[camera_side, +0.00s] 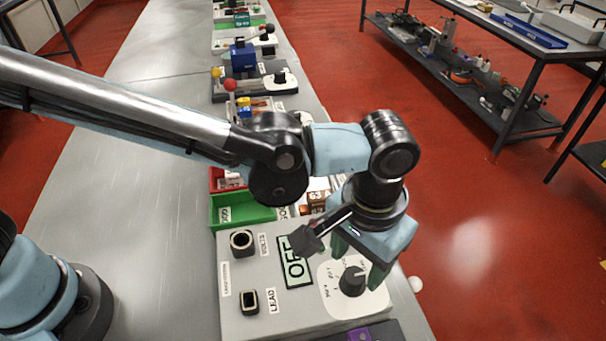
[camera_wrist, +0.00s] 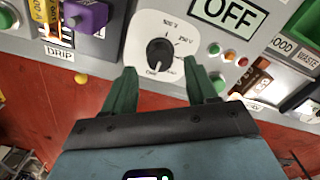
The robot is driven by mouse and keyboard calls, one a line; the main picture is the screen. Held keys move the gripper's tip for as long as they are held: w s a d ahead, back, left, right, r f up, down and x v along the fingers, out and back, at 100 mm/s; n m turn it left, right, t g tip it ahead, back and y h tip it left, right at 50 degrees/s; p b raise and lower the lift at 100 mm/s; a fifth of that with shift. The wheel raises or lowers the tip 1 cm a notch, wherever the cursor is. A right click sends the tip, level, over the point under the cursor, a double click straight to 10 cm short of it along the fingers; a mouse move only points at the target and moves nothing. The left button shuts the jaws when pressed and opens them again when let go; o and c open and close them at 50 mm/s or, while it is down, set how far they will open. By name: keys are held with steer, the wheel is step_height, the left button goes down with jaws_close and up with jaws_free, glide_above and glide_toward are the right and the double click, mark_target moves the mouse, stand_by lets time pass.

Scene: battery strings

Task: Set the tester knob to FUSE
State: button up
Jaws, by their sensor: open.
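The tester knob (camera_side: 353,280) is a round black knob on a white dial plate, on the grey tester panel. In the wrist view the knob (camera_wrist: 159,52) has a pale pointer mark. Small labels ring it; some show voltages, but I cannot read FUSE or tell the exact setting. The tester's display (camera_side: 294,262) reads OFF, and it also shows in the wrist view (camera_wrist: 229,13). My gripper (camera_wrist: 160,66) is open and empty, its two green fingers apart on either side of the knob's near side. In the side view my gripper (camera_side: 358,262) hangs close over the dial; contact is unclear.
A green bin (camera_side: 228,212) stands behind the tester panel, with a red bin beyond it. Black sockets (camera_side: 242,240) sit left of the display. Green and red buttons (camera_wrist: 222,52) lie right of the dial. A purple block (camera_wrist: 88,16) is at the left, by the DRIP label.

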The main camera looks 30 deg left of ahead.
mark_target(355, 275)
steer(key=shift+f, duration=1.75)
steer(key=shift+c, duration=0.3)
steer(key=c, duration=0.8)
steer(key=n, duration=0.4)
steer(key=shift+n, duration=0.9)
steer(key=n, duration=0.3)
steer(key=shift+n, duration=1.4)
